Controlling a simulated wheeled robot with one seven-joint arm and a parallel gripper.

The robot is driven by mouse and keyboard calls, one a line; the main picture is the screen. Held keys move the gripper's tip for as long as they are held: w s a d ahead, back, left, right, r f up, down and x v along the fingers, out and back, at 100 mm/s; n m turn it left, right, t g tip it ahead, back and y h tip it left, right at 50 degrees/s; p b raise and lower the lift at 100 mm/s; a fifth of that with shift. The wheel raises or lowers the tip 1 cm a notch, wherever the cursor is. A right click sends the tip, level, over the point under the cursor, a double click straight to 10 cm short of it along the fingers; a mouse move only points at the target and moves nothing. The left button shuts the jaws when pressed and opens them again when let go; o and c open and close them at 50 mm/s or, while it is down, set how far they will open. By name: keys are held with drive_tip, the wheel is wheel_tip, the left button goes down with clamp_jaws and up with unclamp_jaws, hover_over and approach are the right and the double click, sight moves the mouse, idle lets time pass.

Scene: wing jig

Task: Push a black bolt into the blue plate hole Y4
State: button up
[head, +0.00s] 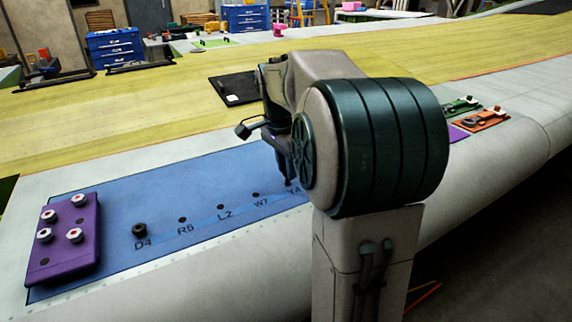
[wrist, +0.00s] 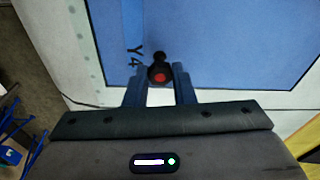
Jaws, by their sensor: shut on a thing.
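The blue plate (head: 110,205) lies on the grey wing surface, with a row of labels D4, R5, L2, W7 and Y4. It also shows in the wrist view (wrist: 215,40). My gripper (head: 288,182) is low over the plate's right end, by the Y4 label. In the wrist view my gripper (wrist: 159,82) is shut on a black bolt (wrist: 158,62) with a red end, right beside the printed Y4. Hole Y4 itself is hidden behind the bolt and fingers. I cannot tell how deep the bolt sits. Another black bolt (head: 139,229) stands at D4.
A purple block (head: 68,255) with several white-and-red studs sits at the plate's left end. Dark holes R5 (head: 182,220), L2 (head: 221,207) and W7 (head: 256,195) show uncovered. Green (head: 461,105) and orange (head: 486,121) fixtures lie beyond my arm.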

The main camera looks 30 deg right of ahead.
drive_tip(key=shift+f+b, duration=0.7)
drive_tip(key=shift+f, duration=0.4)
drive_tip(key=o, duration=1)
drive_tip(key=shift+o, duration=0.2)
drive_tip(key=shift+r, duration=0.1)
wheel_tip(320, 180, up, 14)
drive_tip(key=a+p, duration=0.1)
drive_tip(key=shift+s+a+f, duration=0.15)
drive_tip(key=shift+a+f, duration=0.05)
drive_tip(key=shift+a, duration=0.15)
drive_tip(key=shift+r, duration=0.1)
wheel_tip(320, 180, up, 7)
drive_tip(key=p, duration=0.7)
